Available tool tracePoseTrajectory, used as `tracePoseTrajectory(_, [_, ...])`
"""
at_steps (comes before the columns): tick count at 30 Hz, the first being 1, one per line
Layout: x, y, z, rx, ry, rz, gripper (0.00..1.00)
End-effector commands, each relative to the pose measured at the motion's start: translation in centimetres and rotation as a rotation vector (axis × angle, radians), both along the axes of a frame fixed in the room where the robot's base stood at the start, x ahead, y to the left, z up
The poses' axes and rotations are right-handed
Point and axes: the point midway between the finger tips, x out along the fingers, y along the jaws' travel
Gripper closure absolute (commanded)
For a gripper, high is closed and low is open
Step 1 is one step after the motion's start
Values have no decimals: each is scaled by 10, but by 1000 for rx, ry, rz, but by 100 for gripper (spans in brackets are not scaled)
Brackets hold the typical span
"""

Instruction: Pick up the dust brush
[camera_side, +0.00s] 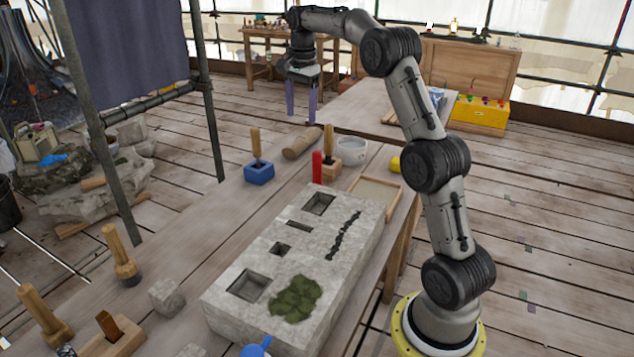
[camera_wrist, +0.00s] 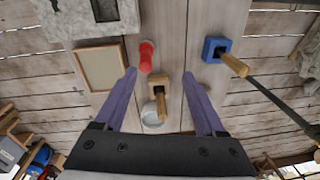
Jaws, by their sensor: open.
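My gripper (camera_side: 300,112) is open and empty, its two purple fingers pointing down, high over the far end of the bench. The fingers also show in the wrist view (camera_wrist: 164,85). Several wooden-handled tools stand on the bench, and I cannot tell for sure which is the dust brush. One upright handle stands in a blue block (camera_side: 258,172), also in the wrist view (camera_wrist: 215,48). Another stands in a wooden block (camera_side: 330,166) and appears between my fingers in the wrist view (camera_wrist: 160,88), well below them. A dark-ended wooden-handled tool (camera_side: 122,258) stands at the near left.
A red cylinder (camera_side: 317,166), a pale bucket (camera_side: 351,151) and a wooden roll (camera_side: 302,143) stand close together. A framed tray (camera_side: 392,188) lies beside the large carved stone block (camera_side: 315,250). A metal post (camera_side: 212,130) rises left of the bench.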

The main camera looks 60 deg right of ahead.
Motion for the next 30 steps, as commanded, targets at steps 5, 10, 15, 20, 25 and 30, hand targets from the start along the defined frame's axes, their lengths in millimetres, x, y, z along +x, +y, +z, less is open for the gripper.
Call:
tracePoseTrajectory(5, [-10,-37,-49,46,65,-65,28])
tracePoseTrajectory(10, [-16,-45,-66,55,76,-85,28])
tracePoseTrajectory(15, [-17,-44,-98,56,78,-82,28])
tracePoseTrajectory(20, [-17,-44,-125,53,76,-82,28])
tracePoseTrajectory(25, [-17,-44,-139,53,74,-81,28])
tracePoseTrajectory(30, [-20,-43,-152,54,77,-81,28])
